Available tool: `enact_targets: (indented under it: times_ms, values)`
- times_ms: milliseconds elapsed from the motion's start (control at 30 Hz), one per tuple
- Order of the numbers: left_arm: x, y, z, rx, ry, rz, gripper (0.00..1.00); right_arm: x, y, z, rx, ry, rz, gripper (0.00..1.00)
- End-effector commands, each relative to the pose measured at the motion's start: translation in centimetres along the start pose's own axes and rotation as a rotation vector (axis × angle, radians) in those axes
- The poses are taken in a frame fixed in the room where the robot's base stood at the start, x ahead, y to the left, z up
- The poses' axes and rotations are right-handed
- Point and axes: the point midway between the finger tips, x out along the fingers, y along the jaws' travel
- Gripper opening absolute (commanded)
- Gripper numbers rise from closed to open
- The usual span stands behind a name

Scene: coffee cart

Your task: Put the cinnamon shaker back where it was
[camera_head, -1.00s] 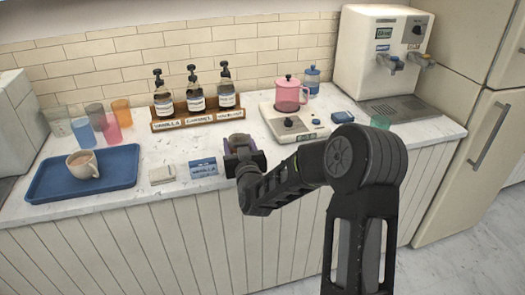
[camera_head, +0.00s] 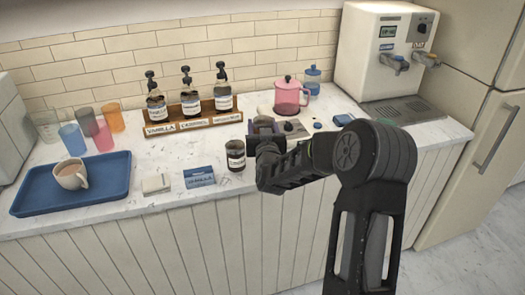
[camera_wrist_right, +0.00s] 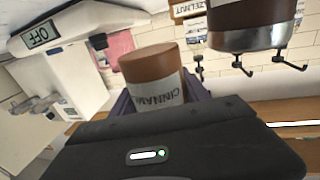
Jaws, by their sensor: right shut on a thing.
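The cinnamon shaker (camera_wrist_right: 155,78) shows in the right wrist view with a brown lid and a white label reading "CINNAM". My right gripper (camera_head: 264,127) is shut on it. In the head view the shaker is mostly hidden by the gripper, which is in front of the scale. Whether the shaker touches the counter cannot be told. A dark jar with a white label (camera_head: 236,162) stands upright on the counter just left of the gripper. My left gripper is not in view.
A wooden rack (camera_head: 190,122) of syrup bottles is behind. The scale (camera_head: 292,129) and pink pitcher (camera_head: 288,98) are close by the gripper. A blue tray (camera_head: 108,187) holds a cup.

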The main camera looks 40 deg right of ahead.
Motion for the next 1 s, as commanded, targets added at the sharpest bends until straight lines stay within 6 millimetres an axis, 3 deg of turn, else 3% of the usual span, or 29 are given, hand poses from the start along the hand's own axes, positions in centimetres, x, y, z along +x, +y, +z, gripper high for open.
enact_targets:
  times_ms: [167,533,833,1000]
  values:
    - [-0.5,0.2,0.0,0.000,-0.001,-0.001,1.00,0.0,0.0,2.8,0.000,-0.002,0.000,0.08]
    - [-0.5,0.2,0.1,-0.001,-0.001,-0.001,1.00,0.0,0.0,3.4,0.000,0.001,0.000,0.08]
    - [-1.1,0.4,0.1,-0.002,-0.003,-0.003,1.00,0.0,0.1,7.1,0.001,-0.001,0.001,0.08]
    - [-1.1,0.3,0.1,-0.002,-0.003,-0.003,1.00,0.0,0.0,7.3,0.001,0.002,0.000,0.08]
